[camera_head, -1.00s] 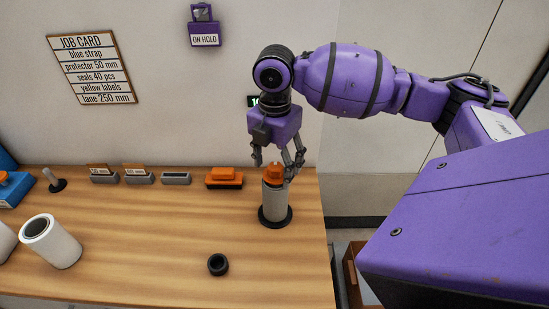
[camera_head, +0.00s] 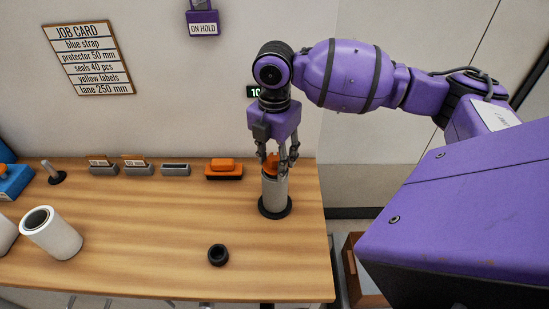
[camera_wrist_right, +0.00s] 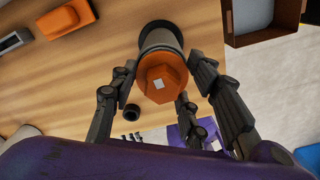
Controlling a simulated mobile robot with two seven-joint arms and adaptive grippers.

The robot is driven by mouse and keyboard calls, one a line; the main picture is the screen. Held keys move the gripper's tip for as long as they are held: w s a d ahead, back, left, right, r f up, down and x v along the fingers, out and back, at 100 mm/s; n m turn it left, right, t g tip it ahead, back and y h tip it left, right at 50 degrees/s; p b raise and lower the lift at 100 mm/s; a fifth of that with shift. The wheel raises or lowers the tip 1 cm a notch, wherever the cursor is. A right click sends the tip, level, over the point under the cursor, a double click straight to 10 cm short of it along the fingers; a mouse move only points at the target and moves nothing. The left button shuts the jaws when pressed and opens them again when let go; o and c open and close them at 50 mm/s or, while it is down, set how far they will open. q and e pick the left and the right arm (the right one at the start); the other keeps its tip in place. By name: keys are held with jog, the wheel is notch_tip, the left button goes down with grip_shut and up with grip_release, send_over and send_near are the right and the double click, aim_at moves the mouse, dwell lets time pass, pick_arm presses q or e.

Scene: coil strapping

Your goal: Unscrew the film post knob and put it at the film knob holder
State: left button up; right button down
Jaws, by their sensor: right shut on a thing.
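The orange film post knob (camera_head: 271,164) sits on top of the upright film post with its pale roll (camera_head: 273,194), which stands on a black round base at the table's right end. My right gripper (camera_head: 278,160) is above the post with its fingers pointing down, shut on the knob. In the right wrist view the knob (camera_wrist_right: 163,84) is between the fingers of the right gripper (camera_wrist_right: 165,78), with a small pale square on its top. A dark round hollow piece (camera_head: 218,255) lies in front of the post; I cannot tell whether it is the film knob holder.
A white hollow roll (camera_head: 62,242) stands at the left of the table. A brown box (camera_head: 367,285) is beyond the table's right edge. The table middle is clear.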

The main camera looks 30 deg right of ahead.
aim_at(274, 156)
jog(key=n, duration=0.5)
jog(key=shift+n, duration=0.4)
jog(key=shift+r, duration=0.5)
jog(key=shift+r, duration=1.1)
jog(key=shift+r, duration=0.1)
jog(key=shift+r, duration=1.9)
